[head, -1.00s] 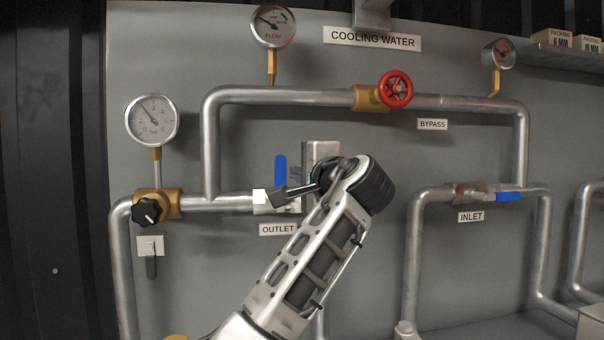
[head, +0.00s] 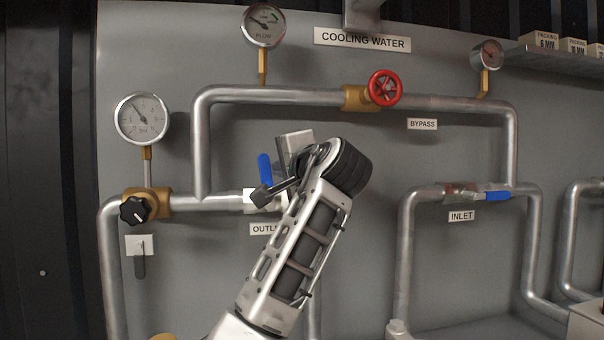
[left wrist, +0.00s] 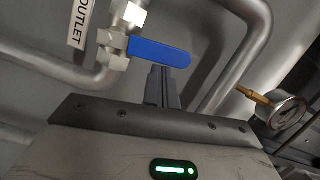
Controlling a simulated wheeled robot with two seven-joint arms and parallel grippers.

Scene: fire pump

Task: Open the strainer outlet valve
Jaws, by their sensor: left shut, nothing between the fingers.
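The outlet valve's blue lever (head: 265,168) stands nearly upright, tilted slightly left, across its horizontal pipe. Its pale valve body (head: 250,200) sits left of my gripper. The OUTLET label (head: 263,229) is partly hidden by my arm. My left gripper (head: 262,196) is shut and empty, with its dark fingers by the lever's lower part. In the left wrist view the blue lever (left wrist: 158,52) runs right from the valve body, and the shut fingers (left wrist: 162,84) are close against its side; contact cannot be told for sure. My right gripper is out of view.
A red bypass wheel (head: 385,88) is on the upper pipe. The inlet valve's blue lever (head: 497,196) lies along its pipe at right. A black knob (head: 134,210) and a pressure gauge (head: 141,118) are at left. Wall between outlet and inlet is clear.

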